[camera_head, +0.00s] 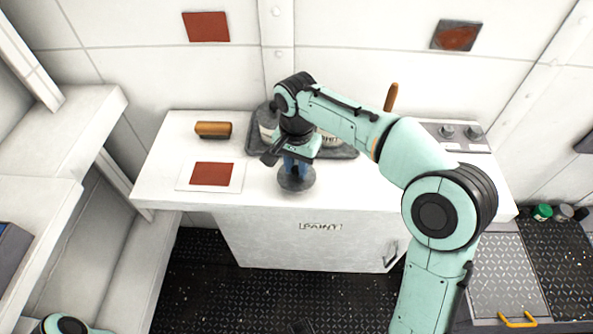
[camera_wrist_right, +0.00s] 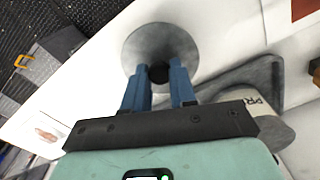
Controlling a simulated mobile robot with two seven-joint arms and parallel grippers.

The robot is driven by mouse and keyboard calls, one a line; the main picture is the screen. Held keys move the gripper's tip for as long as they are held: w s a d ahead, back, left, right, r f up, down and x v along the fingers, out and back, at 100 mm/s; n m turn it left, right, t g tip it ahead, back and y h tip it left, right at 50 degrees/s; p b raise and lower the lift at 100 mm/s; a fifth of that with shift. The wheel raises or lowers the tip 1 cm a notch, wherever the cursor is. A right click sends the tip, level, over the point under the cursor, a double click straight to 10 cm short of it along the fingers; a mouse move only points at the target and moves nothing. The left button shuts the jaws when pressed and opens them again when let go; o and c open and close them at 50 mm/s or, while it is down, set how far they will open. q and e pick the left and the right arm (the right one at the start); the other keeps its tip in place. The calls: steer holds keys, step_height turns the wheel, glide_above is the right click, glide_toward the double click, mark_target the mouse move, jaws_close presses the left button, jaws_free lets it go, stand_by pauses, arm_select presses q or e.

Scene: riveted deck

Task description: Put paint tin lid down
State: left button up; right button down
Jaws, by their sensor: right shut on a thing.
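The paint tin lid (camera_head: 296,184) is a round grey disc with a dark knob. My right gripper (camera_head: 292,168) is over it, above the front part of the white counter (camera_head: 262,194). In the right wrist view, the blue fingers of my right gripper (camera_wrist_right: 157,78) are shut on the knob of the lid (camera_wrist_right: 160,42). I cannot tell whether the lid touches the counter. A tin marked "PRI" (camera_wrist_right: 262,104) stands on a grey tray (camera_wrist_right: 248,76). My left gripper is out of view.
A brush with a tan-brown block (camera_head: 213,129) and a red sample card (camera_head: 211,174) lie left on the counter. The grey tray (camera_head: 258,148) with tins is behind my right gripper, partly hidden. A panel with knobs (camera_head: 462,137) is at the right. Counter space right of the lid looks clear.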

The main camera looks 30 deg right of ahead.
mark_target(297, 169)
steer(key=shift+f, duration=0.95)
steer(key=shift+f, duration=0.1)
steer(key=c, duration=0.9)
jaws_free()
step_height(297, 169, up, 12)
steer(key=p, duration=0.2)
steer(key=shift+p, duration=0.35)
